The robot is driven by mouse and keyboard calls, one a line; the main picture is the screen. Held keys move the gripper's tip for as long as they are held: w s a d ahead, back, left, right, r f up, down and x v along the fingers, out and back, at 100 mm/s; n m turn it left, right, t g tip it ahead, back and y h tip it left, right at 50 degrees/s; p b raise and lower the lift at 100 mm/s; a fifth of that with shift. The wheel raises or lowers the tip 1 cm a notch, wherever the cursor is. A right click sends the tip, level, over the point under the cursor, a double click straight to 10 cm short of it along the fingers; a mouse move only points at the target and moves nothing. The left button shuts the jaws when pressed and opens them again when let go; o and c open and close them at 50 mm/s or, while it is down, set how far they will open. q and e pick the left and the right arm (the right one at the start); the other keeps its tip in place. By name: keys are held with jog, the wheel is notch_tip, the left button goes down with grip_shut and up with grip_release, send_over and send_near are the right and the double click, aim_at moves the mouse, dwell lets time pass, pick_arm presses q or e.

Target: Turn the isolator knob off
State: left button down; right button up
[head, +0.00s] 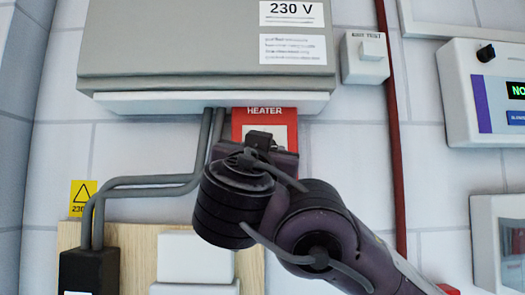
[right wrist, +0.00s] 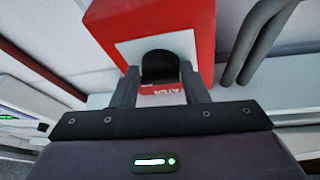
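The red isolator box marked HEATER (head: 265,113) is on the wall under the grey 230 V cabinet. Its lower part is hidden behind my right gripper (head: 264,139) in the head view. In the right wrist view the red box (right wrist: 200,28) has a pale front plate and a dark round-topped knob (right wrist: 160,67). My right gripper's two fingers (right wrist: 159,78) stand on either side of the knob, with a narrow gap visible at the left finger. Contact at the right finger is unclear. The knob's exact turn position is hard to read. My left gripper is not in view.
The grey 230 V cabinet (head: 180,45) overhangs the red box. Grey conduits (head: 150,185) run down its left side. A small white switch box (head: 365,58), a red pipe (head: 396,150) and a white display unit (head: 462,95) are to the right.

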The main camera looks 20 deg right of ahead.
jog(key=c, duration=0.4)
jog(key=shift+o, duration=0.2)
jog(key=shift+s+d+r+n+g+y+b, duration=0.15)
jog(key=shift+n+y+b, duration=1.6)
jog(key=shift+n, duration=2.5)
jog(key=shift+w+d+f+n+g+y+b, duration=0.15)
jog(key=shift+n+y+b, duration=1.65)
jog(key=shift+n, duration=2.4)
jog(key=shift+s+d+r+n+y+b, duration=0.2)
jog(key=shift+n+y+b, duration=0.95)
jog(key=shift+n+y, duration=2.15)
jog(key=shift+w+d+f+n+h, duration=0.1)
jog(key=shift+n+h, duration=0.65)
jog(key=shift+n, duration=0.3)
jog(key=o, duration=0.9)
